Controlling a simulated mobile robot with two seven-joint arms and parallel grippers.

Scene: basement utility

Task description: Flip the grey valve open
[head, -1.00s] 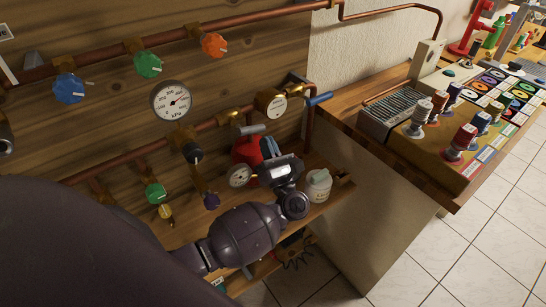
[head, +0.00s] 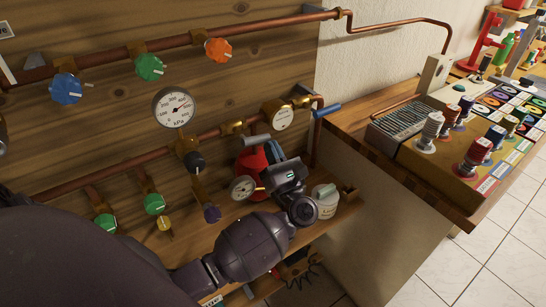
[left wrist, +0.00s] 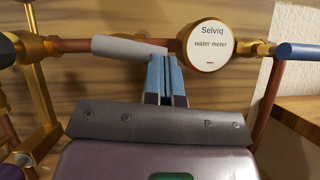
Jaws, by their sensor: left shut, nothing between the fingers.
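The grey valve handle (head: 257,140) sticks out level on the lower copper pipe, left of the water meter (head: 282,117). In the left wrist view the grey handle (left wrist: 128,48) runs rightward from a brass fitting. My left gripper (head: 270,147) is shut and empty, just below the handle's right end. In the left wrist view its blue-lined fingers (left wrist: 165,66) stand upright close together, overlapping the handle's right end. I cannot tell whether they touch it. My right gripper is not in view.
A blue valve handle (head: 327,109) sits right of the meter. A red object (head: 250,160), a small gauge (head: 242,187) and a white tub (head: 325,200) are close to my left gripper. A wooden counter (head: 440,185) with a control box stands at right.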

